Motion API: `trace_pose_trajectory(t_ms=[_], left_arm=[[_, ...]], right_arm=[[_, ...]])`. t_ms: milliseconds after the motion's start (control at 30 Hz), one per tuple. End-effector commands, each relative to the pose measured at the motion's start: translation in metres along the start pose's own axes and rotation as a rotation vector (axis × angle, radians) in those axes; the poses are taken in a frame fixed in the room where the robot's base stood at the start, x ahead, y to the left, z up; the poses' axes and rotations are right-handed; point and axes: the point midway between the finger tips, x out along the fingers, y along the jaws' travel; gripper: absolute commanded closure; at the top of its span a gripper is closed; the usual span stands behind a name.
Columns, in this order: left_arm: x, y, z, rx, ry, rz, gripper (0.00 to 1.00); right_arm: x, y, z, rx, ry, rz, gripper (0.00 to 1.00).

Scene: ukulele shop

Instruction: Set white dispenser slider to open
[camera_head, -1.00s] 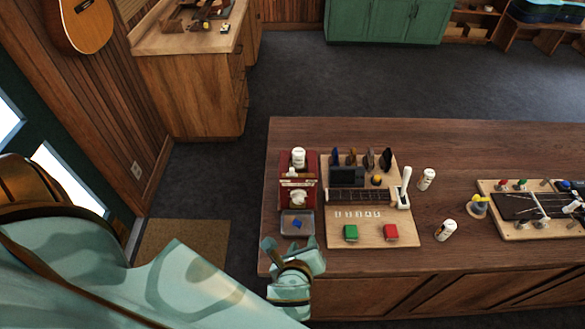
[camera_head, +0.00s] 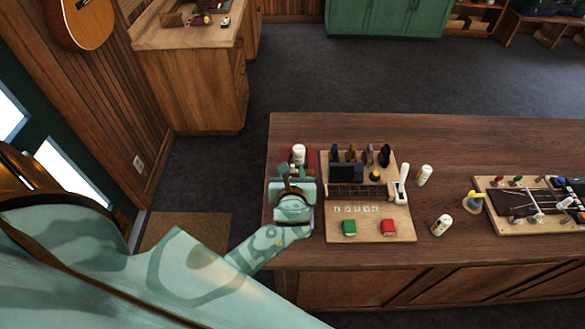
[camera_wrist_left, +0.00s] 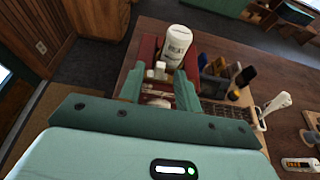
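The red dispenser (camera_head: 312,158) stands at the left end of the wooden bench, with a white bottle (camera_head: 299,153) upright on top. In the left wrist view the bottle (camera_wrist_left: 178,45) rises beyond the fingers, in front of the red body (camera_wrist_left: 147,52). My left gripper (camera_head: 290,174) is over the front of the dispenser and hides most of it. In the left wrist view its two fingers (camera_wrist_left: 161,85) are apart, with small white parts (camera_wrist_left: 160,69) of the dispenser showing between and just beyond them. I cannot tell the slider's position or whether a finger touches it. My right gripper is not in view.
Two white bottles (camera_head: 424,175) stand farther right. Another board (camera_head: 497,210) holds a fretted neck. The bench's back strip is clear.

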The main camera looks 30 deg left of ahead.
Motion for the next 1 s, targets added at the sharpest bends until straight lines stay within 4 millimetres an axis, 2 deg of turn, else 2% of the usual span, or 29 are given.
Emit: trace_pose_trajectory(t_ms=[100, 200, 467, 500, 600, 633, 833, 1000], left_arm=[[0.015, 0.000, 0.000, 0.001, -0.001, 0.000, 0.66], [0.021, 0.000, 0.000, 0.000, 0.000, 0.000, 0.66], [0.022, 0.000, 0.000, -0.001, 0.000, -0.001, 0.66], [0.022, 0.000, 0.000, -0.001, 0.000, -0.001, 0.69], [0.022, 0.000, 0.000, -0.001, 0.000, -0.001, 0.97], [0.022, 0.000, 0.000, -0.001, 0.000, -0.001, 1.00], [0.022, -0.003, -0.001, -0.001, 0.000, -0.001, 1.00], [0.023, -0.027, -0.001, -0.002, 0.000, -0.002, 1.00]], right_arm=[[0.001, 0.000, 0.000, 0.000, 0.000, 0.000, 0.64], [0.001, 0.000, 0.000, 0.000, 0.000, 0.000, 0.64], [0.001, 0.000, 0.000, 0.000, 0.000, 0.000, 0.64], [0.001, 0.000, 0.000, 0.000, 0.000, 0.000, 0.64], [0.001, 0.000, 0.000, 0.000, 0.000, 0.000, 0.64], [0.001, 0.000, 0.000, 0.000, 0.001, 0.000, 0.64], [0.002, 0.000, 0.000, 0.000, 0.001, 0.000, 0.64], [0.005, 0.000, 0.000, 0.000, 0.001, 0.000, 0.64]])
